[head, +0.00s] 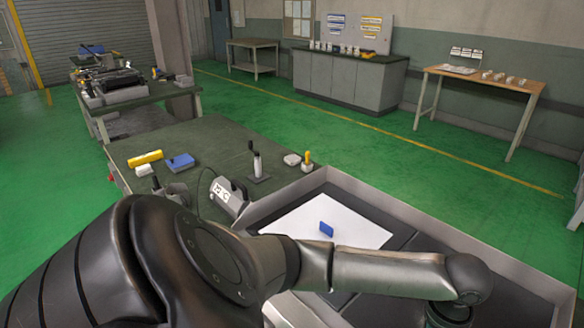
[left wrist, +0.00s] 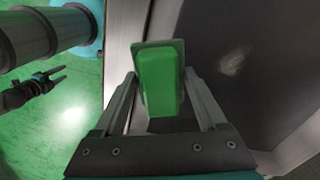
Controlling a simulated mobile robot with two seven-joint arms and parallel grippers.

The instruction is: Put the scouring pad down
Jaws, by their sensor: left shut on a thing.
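The scouring pad (left wrist: 160,78) is a green block in the left wrist view, with a flatter, wider green layer behind it at the top. My left gripper (left wrist: 162,92) is shut on it, one finger on each side. The pad is over a dark grey surface; I cannot tell whether it touches it. In the head view my left arm reaches across the front to the lower right; its fingers and the pad are out of sight. My right gripper (left wrist: 60,75) shows small at the left of the left wrist view, its two fingers apart and empty.
A metal-rimmed tray (head: 408,212) holds a white sheet (head: 290,222) with a small blue block (head: 326,229) upright on it. The dark green table (head: 215,145) behind carries a yellow block (head: 146,158), a blue box (head: 180,162) and a black-topped stand (head: 257,165).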

